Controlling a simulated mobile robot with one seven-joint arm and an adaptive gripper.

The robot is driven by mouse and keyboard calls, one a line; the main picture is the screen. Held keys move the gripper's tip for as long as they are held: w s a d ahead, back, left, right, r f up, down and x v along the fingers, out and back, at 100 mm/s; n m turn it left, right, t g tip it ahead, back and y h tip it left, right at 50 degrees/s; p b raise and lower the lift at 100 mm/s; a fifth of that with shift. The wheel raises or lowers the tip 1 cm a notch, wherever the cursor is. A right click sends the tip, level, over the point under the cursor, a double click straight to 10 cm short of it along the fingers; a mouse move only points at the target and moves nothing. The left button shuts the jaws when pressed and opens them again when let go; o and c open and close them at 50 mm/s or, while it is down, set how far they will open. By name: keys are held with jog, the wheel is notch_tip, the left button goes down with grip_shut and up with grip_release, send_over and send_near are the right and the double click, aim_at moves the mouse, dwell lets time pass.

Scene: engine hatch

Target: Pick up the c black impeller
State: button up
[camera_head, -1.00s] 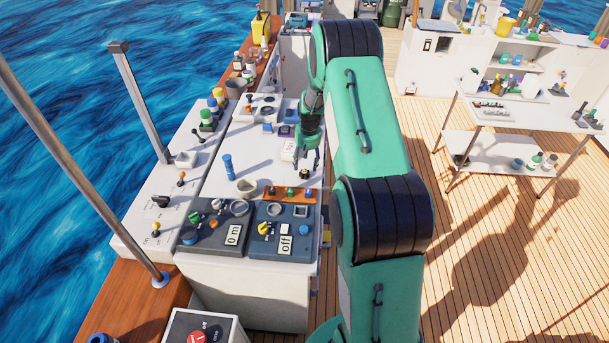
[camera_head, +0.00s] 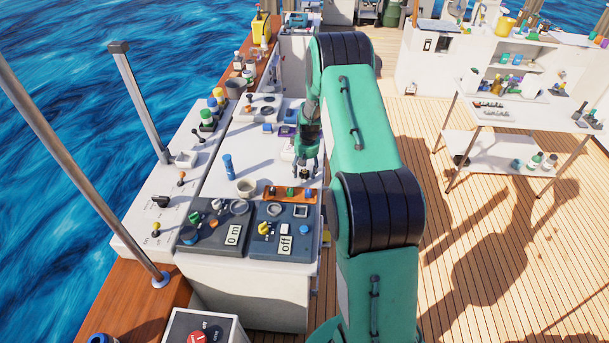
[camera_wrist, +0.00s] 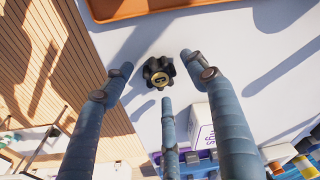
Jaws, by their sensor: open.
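The black impeller (camera_wrist: 158,73) is a small dark lobed wheel with a brass-coloured centre. It lies on the white counter top (camera_head: 255,152), near the counter's right edge. In the wrist view it sits between and just beyond the fingertips of my gripper (camera_wrist: 156,80). My gripper is open, with its fingers spread around the impeller and nothing held. In the head view my gripper (camera_head: 306,178) hangs low over the counter and mostly hides the impeller.
An orange tray (camera_head: 290,195) with small parts lies close in front of my gripper. A white box with purple print (camera_wrist: 200,127) stands beside the fingers. The wooden deck is to the right.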

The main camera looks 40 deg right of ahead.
aim_at(305, 172)
jog(key=c, duration=1.2)
jog(key=shift+r, duration=5.05)
